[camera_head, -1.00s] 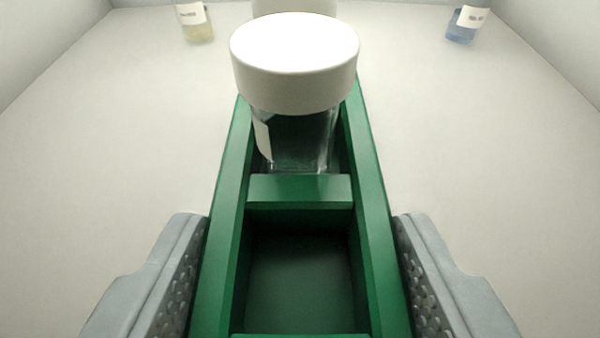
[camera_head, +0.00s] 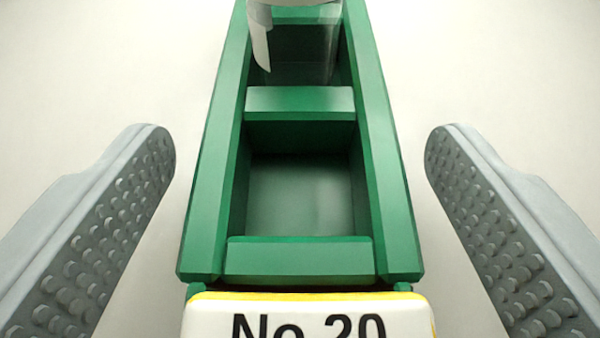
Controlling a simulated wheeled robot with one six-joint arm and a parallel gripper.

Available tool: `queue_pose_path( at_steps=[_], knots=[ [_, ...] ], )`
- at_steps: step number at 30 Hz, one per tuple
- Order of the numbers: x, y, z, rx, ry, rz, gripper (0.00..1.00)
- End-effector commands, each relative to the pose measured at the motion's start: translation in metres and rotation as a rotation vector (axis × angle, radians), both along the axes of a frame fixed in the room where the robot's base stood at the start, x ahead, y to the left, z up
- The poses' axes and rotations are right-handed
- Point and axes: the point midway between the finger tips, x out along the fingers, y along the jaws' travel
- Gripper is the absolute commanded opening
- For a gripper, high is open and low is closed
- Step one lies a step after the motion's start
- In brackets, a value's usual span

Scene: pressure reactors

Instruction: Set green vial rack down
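The green vial rack (camera_head: 390,180) stands in the middle of the view on a pale surface, its long side running away from me. Its near compartment is empty. The compartment behind it holds a clear vial (camera_head: 300,45), whose top is cut off by the picture's edge. A white label with a yellow edge (camera_head: 310,312) reading "No.20" shows at the rack's near end. My gripper (camera_head: 300,195) is open, with one grey studded finger on each side of the rack. A clear gap shows between each finger and the rack's walls.
The pale surface (camera_head: 480,70) is bare to the left and right of the rack. No other objects show beside the fingers.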

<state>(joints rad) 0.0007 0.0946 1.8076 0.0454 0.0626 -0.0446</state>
Motion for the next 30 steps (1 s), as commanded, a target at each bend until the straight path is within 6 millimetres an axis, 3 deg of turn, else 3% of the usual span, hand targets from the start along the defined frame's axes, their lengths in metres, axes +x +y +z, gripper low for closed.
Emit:
queue_pose_path(
  at_steps=[11, 24, 30],
  knots=[
    [-0.003, 0.0, 0.004, -0.001, 0.0, 0.0, 0.76],
    [-0.055, 0.0, 0.026, 0.0, -0.001, 0.0, 0.76],
    [-0.067, 0.0, 0.031, 0.0, 0.0, 0.0, 0.76]
  ],
)
